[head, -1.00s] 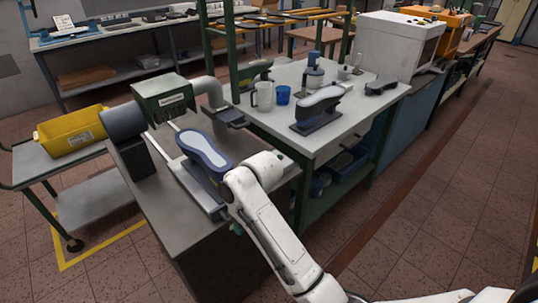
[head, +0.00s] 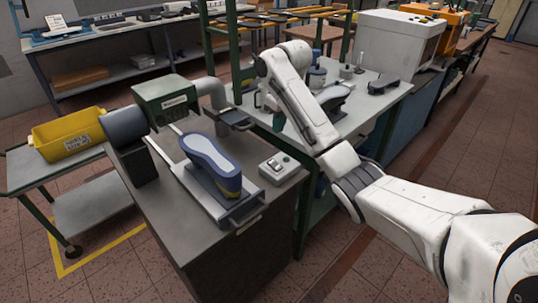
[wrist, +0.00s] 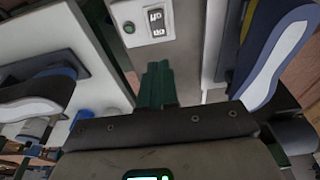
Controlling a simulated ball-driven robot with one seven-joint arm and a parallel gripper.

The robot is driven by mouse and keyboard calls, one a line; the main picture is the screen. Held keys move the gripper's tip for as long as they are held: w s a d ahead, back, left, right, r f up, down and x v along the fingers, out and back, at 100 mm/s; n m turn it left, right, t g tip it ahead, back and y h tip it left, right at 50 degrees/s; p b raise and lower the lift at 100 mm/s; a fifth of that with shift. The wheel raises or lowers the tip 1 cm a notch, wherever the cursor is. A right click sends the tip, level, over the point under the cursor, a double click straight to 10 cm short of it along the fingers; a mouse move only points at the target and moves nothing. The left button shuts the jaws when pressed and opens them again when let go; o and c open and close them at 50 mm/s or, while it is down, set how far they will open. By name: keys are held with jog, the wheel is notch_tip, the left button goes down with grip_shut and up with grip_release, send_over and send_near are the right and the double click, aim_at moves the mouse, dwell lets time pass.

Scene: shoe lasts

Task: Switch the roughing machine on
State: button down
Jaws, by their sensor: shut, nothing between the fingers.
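The roughing machine, a green housing (head: 165,98) with a grey cylinder, stands at the back of the grey bench. Its pale switch box (head: 280,168) sits at the bench's right edge. In the wrist view the switch box (wrist: 145,18) is at the top, with a round green button (wrist: 129,28) and a dark two-part switch (wrist: 156,22). My gripper (wrist: 157,75) shows there as dark green fingers, shut and empty, pointing toward the box and apart from it in the picture. In the head view my arm is raised above and behind the box; the fingers are hard to make out.
A blue shoe piece with a pale sole (head: 210,155) lies in a holder on the bench left of the box. The right-hand table (head: 350,122) carries a dark last and cups, partly behind my arm. A yellow bin (head: 68,133) is at the left.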

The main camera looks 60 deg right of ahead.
aim_at(271, 161)
jog(key=f, duration=0.4)
jog(key=w+f, duration=0.1)
jog(key=f, duration=0.4)
jog(key=w+f, duration=0.1)
jog(key=f, duration=0.3)
jog(key=shift+w+d+f+b, duration=0.15)
jog(key=shift+w+d+b, duration=0.1)
jog(key=shift+d+b, duration=0.1)
jog(key=shift+f, duration=0.15)
